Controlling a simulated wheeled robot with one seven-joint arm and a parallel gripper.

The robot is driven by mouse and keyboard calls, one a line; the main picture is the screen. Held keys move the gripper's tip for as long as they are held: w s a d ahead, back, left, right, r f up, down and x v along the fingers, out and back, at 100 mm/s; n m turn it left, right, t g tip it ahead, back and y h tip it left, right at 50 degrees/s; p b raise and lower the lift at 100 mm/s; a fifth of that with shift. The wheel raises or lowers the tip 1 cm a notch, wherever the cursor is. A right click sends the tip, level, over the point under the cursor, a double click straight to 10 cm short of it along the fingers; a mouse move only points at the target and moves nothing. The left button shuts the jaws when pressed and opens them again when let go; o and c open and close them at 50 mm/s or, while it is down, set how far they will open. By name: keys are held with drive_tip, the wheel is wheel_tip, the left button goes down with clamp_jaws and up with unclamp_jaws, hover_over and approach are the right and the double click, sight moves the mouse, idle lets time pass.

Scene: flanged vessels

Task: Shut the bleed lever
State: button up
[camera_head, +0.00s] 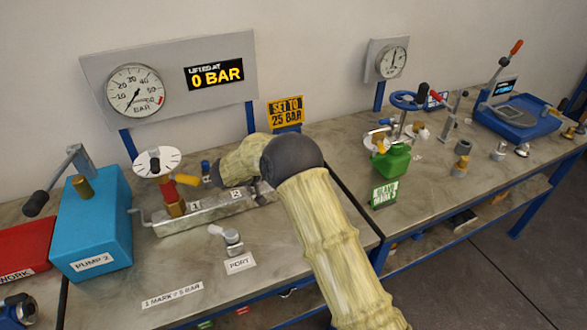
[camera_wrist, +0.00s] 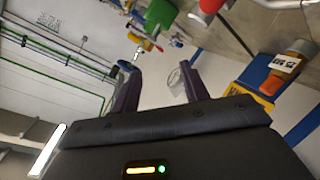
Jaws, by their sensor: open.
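A grey manifold block (camera_head: 205,212) with labels 1 and 2 lies on the bench. At its left end stands a brass and red valve (camera_head: 172,190) below a white marked dial (camera_head: 157,160). A yellow handle-like part (camera_head: 187,180) sticks out beside it. I cannot tell which part is the bleed lever; my arm covers the manifold's right end. In the wrist view my gripper (camera_wrist: 160,72) has its two dark fingers apart with nothing between them. My gripper is hidden behind my arm in the head view.
A blue pump box (camera_head: 92,225) with a lever stands left of the manifold. A gauge panel (camera_head: 170,85) reading 0 BAR is behind. A small port fitting (camera_head: 232,240) stands in front. The second bench at right holds a green can (camera_head: 392,161) and several fittings.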

drive_tip(key=shift+w+r, duration=0.1)
drive_tip(key=shift+w, duration=0.2)
drive_tip(key=c, duration=0.6)
drive_tip(key=w+r+t+y, duration=0.1)
drive_tip(key=r, duration=0.1)
drive_tip(key=w+d+r+t+y, duration=0.1)
drive_tip(key=w+r+t+y, duration=0.1)
drive_tip(key=w+d+r+n+t+y, duration=0.1)
drive_tip(key=r+t, duration=0.1)
drive_tip(key=shift+w, duration=0.15)
clamp_jaws()
drive_tip(key=s+d+f+g+y, duration=0.1)
drive_tip(key=s+d+g+y, duration=0.2)
drive_tip(key=s, duration=0.9)
drive_tip(key=s+d+f+n+g+y, duration=0.1)
drive_tip(key=s+d+f+g+y, duration=0.1)
drive_tip(key=s, duration=0.9)
drive_tip(key=s+d+f+n+g+y, duration=0.1)
drive_tip(key=s+d+g+y, duration=0.3)
drive_tip(key=s, duration=0.8)
drive_tip(key=shift+s+d+f, duration=0.3)
drive_tip(key=shift+d+f, duration=0.25)
drive_tip(key=shift+d, duration=0.5)
drive_tip(key=shift+w, duration=0.1)
